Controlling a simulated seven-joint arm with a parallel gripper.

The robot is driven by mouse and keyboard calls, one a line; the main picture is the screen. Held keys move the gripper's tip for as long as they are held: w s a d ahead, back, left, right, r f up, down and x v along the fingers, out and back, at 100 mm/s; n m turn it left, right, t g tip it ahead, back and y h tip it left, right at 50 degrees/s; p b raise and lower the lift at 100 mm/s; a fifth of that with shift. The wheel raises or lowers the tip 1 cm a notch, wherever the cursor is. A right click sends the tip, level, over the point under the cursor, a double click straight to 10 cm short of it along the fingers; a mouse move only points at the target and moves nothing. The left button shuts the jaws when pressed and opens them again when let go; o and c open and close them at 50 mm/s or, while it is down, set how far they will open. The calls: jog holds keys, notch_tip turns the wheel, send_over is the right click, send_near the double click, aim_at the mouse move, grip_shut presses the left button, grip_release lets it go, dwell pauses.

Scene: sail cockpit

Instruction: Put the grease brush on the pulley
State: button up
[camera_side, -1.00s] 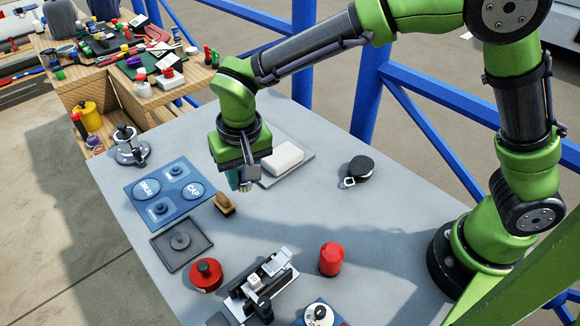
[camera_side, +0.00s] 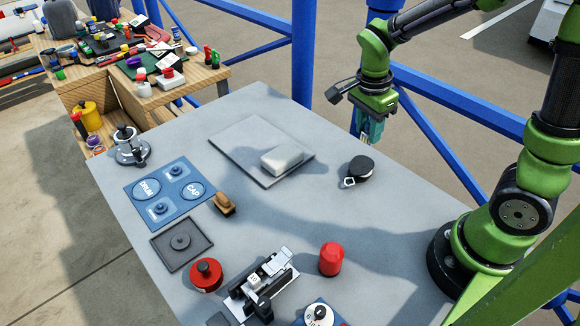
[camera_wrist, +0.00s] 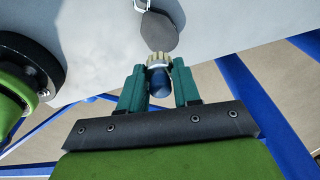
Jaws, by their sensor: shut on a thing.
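The grease brush (camera_wrist: 158,78) has a dark blue handle and pale bristles. My gripper (camera_wrist: 158,88) is shut on its handle, as the wrist view shows, with the bristles pointing out past the fingertips. In the side view my gripper (camera_side: 368,128) is raised, near the table's far right edge, and the fingers mostly hide the brush. The pulley (camera_side: 362,167) is a dark round block with a silver shackle, lying flat on the table. It appears below and slightly left of my gripper there. In the wrist view the pulley (camera_wrist: 158,30) lies just beyond the bristles, with its shackle at the top.
A grey board (camera_side: 236,147) with a white block (camera_side: 283,159) lies left of the pulley. A red cylinder (camera_side: 331,259) stands nearer the front. A blue mat (camera_side: 155,204) and a wooden-backed brush (camera_side: 224,204) are farther left. The table around the pulley is clear.

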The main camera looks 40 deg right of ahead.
aim_at(362, 165)
notch_tip(362, 165, down, 8)
jog(key=shift+r, duration=0.1)
dwell(0.4)
jog(key=o, duration=1)
jog(key=shift+o, duration=0.2)
